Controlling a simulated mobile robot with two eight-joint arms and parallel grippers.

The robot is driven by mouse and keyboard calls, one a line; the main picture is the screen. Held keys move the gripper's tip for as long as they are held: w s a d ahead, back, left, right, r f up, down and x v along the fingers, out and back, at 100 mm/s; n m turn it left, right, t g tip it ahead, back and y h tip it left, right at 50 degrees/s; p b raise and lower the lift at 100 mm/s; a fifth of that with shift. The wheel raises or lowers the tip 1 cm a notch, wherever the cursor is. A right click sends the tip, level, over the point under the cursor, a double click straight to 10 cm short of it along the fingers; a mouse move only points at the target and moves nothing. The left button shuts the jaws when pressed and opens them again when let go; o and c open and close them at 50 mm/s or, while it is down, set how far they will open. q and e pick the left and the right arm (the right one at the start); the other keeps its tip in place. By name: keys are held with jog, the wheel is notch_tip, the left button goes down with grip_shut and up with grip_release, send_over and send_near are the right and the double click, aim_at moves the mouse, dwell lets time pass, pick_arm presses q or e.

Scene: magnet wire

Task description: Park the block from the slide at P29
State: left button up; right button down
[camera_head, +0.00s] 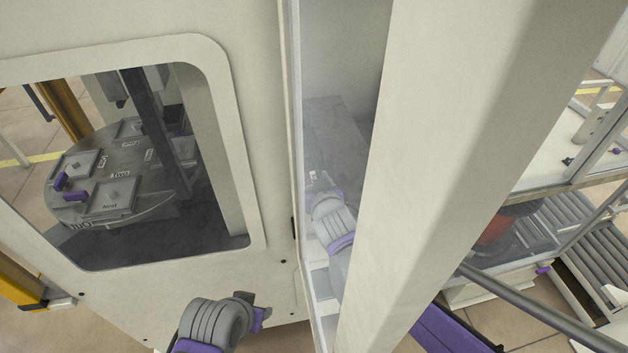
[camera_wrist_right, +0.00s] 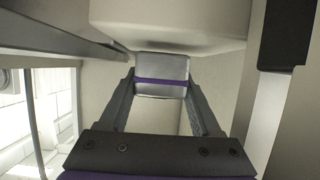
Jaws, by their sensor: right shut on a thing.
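In the right wrist view, my right gripper (camera_wrist_right: 160,98) is shut on a silver block (camera_wrist_right: 162,68) with a purple band across it. The block sits between the two dark fingers, just below a large pale rounded housing. In the head view, my right arm reaches into the tall narrow opening of the white machine, and the right gripper (camera_head: 318,182) shows small and pale there; the block cannot be made out in that view. My left gripper (camera_head: 256,309) is low in front of the machine's panel, its jaws unclear. No P29 mark is readable, and I cannot pick out the slide.
Through the window at left stands a round grey turntable (camera_head: 150,207) with several square nests and purple parts. A broad pale post (camera_head: 450,130) covers the right side of the opening. Roller conveyors (camera_head: 590,220) lie at the far right. The opening is narrow.

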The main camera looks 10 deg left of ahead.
jog(key=shift+f, duration=0.4)
grip_release()
notch_tip(320, 180, up, 10)
jog(key=shift+r+p, duration=0.1)
jog(key=shift+p, duration=0.25)
